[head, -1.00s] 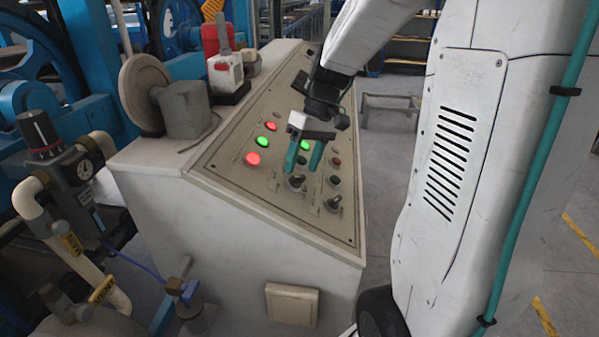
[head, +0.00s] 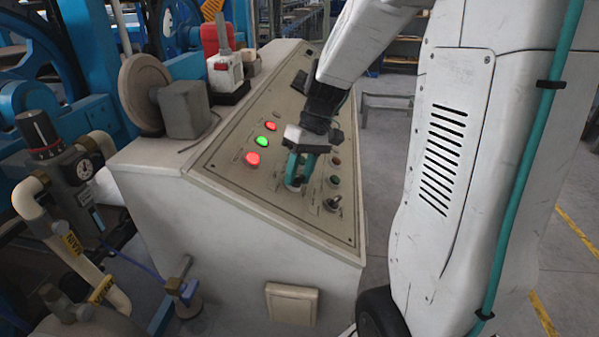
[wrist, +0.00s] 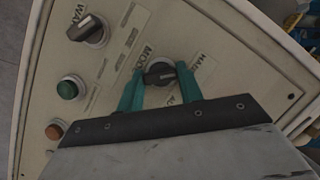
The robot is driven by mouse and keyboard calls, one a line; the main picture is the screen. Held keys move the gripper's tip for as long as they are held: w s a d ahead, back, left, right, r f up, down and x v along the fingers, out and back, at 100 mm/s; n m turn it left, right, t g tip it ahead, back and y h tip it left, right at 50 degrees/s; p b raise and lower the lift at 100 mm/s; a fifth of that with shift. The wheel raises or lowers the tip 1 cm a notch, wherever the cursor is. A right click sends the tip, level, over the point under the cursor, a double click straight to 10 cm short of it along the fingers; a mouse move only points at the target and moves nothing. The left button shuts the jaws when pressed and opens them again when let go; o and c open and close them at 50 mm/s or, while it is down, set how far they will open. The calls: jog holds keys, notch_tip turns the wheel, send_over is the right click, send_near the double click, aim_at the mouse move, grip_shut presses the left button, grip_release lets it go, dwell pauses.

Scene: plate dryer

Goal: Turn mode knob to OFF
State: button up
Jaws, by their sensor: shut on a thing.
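The mode knob (wrist: 158,76) is a black selector with a bar handle on the beige control panel (wrist: 112,55). Partly covered labels that look like MODE, MAN and AUTO surround it in the wrist view. Its bar lies roughly across that picture; I cannot tell exactly which label it points at. My gripper (wrist: 161,70) has its two teal fingers on either side of the knob, shut on it. In the head view my gripper (head: 299,180) reaches down to the panel, and its fingers mostly hide the knob.
A second black knob (head: 332,203), labelled WA..., also shows in the wrist view (wrist: 88,28). A green button (wrist: 70,87) and an orange one (wrist: 56,130) are nearby. Lit red (head: 252,159) and green (head: 262,141) lamps sit left of my gripper. A red-and-white device (head: 225,68) stands on the console top.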

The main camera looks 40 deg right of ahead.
jog(key=m+y, duration=0.1)
jog(key=m, duration=0.3)
jog(key=shift+d+y, duration=0.15)
jog(key=shift+y, duration=0.25)
jog(key=shift+f+m+t+y, duration=0.1)
jog(key=shift+m+t+y, duration=0.4)
jog(key=shift+m, duration=1.5)
jog(key=o, duration=1)
jog(key=v, duration=0.8)
jog(key=shift+d+f, duration=0.1)
jog(key=shift+d, duration=0.05)
